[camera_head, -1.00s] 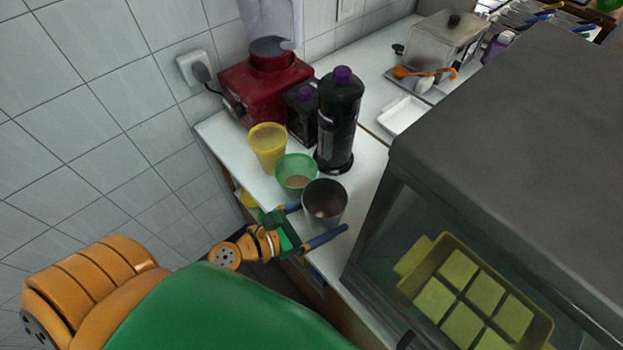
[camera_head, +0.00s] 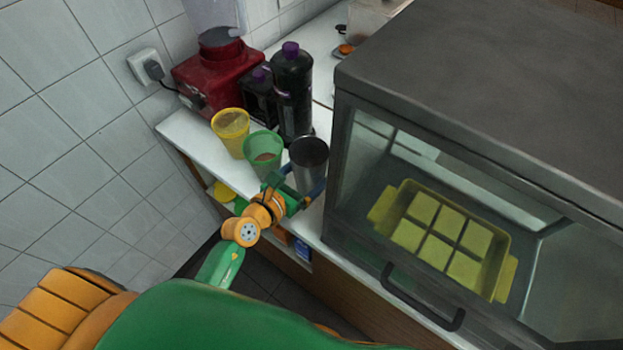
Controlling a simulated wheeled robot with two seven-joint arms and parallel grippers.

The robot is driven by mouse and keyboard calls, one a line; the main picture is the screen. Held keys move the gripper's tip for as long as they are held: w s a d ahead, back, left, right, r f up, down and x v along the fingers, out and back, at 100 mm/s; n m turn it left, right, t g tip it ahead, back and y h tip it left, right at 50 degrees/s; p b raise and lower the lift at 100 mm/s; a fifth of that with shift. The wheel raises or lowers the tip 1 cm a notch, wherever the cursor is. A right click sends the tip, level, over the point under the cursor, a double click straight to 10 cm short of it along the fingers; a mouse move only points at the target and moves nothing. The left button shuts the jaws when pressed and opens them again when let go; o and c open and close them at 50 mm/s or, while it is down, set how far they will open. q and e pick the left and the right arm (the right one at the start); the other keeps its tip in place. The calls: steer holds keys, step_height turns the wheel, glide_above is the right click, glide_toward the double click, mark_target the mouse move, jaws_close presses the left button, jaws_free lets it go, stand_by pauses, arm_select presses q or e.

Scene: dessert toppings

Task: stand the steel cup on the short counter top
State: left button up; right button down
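The steel cup (camera_head: 312,170) is upright beside the green cup (camera_head: 262,148), at the edge of the white counter top (camera_head: 180,128). My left gripper (camera_head: 298,183) comes in from the lower left, with one blue finger on each side of the cup's lower part. It looks shut on the cup. The cup's base is partly hidden by the fingers, and whether it clears the counter is hard to tell. My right gripper is not in view.
A yellow cup (camera_head: 231,136), dark bottles (camera_head: 292,95) and a red machine (camera_head: 218,75) stand behind. A glass display case (camera_head: 470,85) is close on the right, with a yellow tray (camera_head: 384,207) inside. Tiled wall is on the left.

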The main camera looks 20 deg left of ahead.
arm_select(q)
step_height(320, 180, down, 2)
steer(key=shift+f, duration=0.1)
steer(key=shift+s+d+r, duration=0.15)
steer(key=shift+s+r, duration=0.25)
steer(key=shift+f, duration=0.15)
steer(key=o, duration=1.4)
steer(key=shift+w+f, duration=0.15)
